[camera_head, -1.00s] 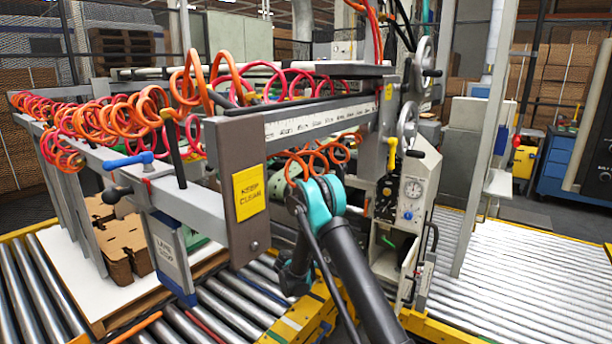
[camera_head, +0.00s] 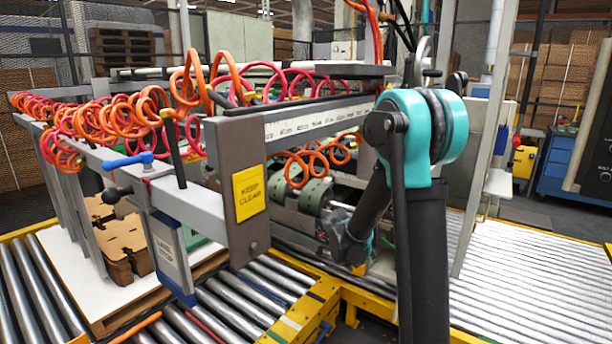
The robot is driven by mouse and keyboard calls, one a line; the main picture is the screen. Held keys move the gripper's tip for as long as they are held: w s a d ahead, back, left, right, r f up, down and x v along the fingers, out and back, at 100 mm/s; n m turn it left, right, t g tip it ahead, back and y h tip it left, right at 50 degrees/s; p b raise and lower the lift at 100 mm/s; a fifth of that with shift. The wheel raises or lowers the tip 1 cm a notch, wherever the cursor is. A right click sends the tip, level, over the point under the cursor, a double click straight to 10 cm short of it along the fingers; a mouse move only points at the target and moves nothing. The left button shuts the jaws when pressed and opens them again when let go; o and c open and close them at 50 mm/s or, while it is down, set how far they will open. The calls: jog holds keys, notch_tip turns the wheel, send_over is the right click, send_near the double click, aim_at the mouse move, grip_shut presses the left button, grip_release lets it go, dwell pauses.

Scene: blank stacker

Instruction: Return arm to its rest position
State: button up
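My arm (camera_head: 418,150) stands at the right of centre in the head view. Its upright black link rises to a large teal and black joint, and a dark link slopes down and left from there. My gripper (camera_head: 343,243) appears at the low end of that link, dark and small, in front of the machine and above the yellow frame. Its fingers cannot be made out, so I cannot tell whether it is open or shut. I see nothing clearly held.
The stacker frame with orange and pink coiled hoses (camera_head: 110,118) and a yellow "KEEP CLEAR" sign (camera_head: 249,193) stands close at left. Brown cut blanks (camera_head: 122,250) lie on a white sheet (camera_head: 75,275). Roller conveyors (camera_head: 530,290) run right and front. A blue cabinet (camera_head: 575,165) stands back right.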

jog(key=s+n+g+y, duration=0.1)
jog(key=s+y, duration=0.4)
jog(key=s, duration=2.3)
jog(key=shift+s+a+n, duration=0.2)
jog(key=shift+s+n, duration=0.05)
jog(key=shift+n, duration=0.25)
jog(key=shift+r, duration=0.1)
jog(key=shift+c, duration=0.3)
